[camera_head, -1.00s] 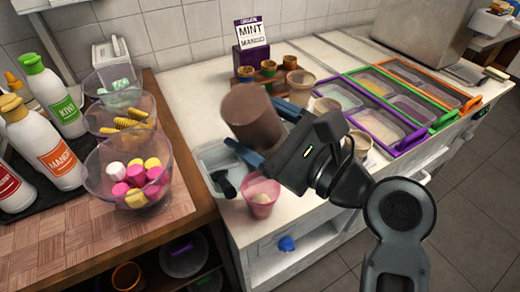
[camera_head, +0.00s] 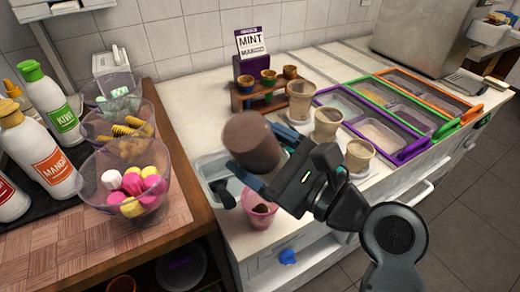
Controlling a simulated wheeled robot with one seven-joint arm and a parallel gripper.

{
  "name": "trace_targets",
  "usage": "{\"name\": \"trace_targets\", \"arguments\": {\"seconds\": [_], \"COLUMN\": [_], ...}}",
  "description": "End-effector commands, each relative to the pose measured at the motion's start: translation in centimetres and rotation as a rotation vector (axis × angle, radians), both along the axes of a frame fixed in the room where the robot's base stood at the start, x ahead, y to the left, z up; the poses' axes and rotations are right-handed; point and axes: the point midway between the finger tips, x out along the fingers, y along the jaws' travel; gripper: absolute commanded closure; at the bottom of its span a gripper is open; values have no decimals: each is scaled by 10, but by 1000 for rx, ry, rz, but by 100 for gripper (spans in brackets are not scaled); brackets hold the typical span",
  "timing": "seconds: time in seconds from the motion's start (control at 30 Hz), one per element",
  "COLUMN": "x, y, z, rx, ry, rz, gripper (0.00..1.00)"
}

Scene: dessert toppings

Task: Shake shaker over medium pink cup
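The shaker is a brown, rounded cylinder (camera_head: 252,142). My gripper (camera_head: 267,158) is shut on it, with one blue finger on each side, and holds it tilted in the air. The pink cup (camera_head: 259,212) stands upright on the white counter, below the shaker and a little in front of it in the picture. Dark brown stuff shows inside the cup. The shaker and the cup are apart. The shaker's far end and any holes in it are hidden.
A clear tub with a scoop (camera_head: 224,193) sits left of the pink cup. Paper cups (camera_head: 327,122) stand to the right, before trays with purple (camera_head: 412,149), green and orange rims. A candy bowl (camera_head: 163,191) is at left. A cone rack (camera_head: 258,98) stands behind.

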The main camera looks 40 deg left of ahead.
Motion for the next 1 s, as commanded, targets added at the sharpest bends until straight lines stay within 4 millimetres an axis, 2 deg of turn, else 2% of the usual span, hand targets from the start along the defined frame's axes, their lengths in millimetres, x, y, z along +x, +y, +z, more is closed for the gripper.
{"name": "trace_targets", "arguments": {"seconds": [1.0], "x": [0], "y": [0], "z": [55], "rx": [2], "ry": [-1], "rz": [-1], "gripper": [65]}}
